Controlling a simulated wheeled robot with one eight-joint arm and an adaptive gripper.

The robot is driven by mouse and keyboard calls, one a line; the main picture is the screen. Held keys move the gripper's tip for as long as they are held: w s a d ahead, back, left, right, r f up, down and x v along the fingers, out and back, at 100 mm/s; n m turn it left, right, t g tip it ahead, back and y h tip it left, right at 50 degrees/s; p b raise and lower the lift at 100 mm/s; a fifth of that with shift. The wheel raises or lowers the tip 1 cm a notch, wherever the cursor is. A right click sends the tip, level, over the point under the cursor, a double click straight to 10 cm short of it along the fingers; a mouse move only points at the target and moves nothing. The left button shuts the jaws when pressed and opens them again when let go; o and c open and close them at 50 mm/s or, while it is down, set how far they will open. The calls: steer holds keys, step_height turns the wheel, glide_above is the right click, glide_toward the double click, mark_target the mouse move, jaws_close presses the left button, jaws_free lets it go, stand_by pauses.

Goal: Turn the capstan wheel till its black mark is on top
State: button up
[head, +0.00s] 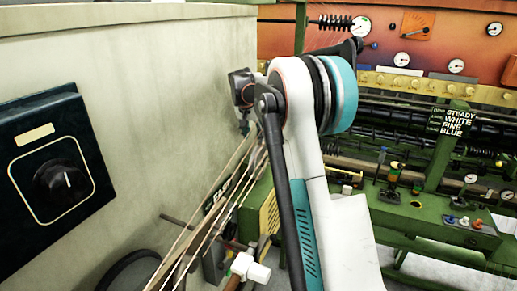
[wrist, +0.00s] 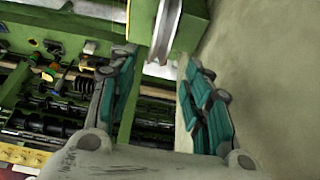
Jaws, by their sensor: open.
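A pale, metallic wheel-like rim (wrist: 166,28), seen nearly edge-on, is at the top of the wrist view. It looks like part of the capstan wheel, but most of it is cut off by the frame. No black mark shows on the visible part. My gripper (wrist: 158,64) is open, with one teal-padded finger on each side. The rim lies ahead of the gap between the fingertips, and nothing is held. In the head view my arm hides most of the gripper, and I cannot make out the wheel there for certain.
A pale wall (head: 150,95) stands close on the left, bearing a dark panel with a black knob (head: 62,187). Pale cords (head: 208,205) run below my arm. A white T-shaped fitting (head: 247,268) is at the bottom. Green machinery (head: 430,235) with gauges fills the right.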

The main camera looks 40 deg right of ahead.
mark_target(258, 148)
steer(key=p+x, duration=0.1)
steer(key=x, duration=1)
steer(key=shift+r, duration=0.1)
jaws_close()
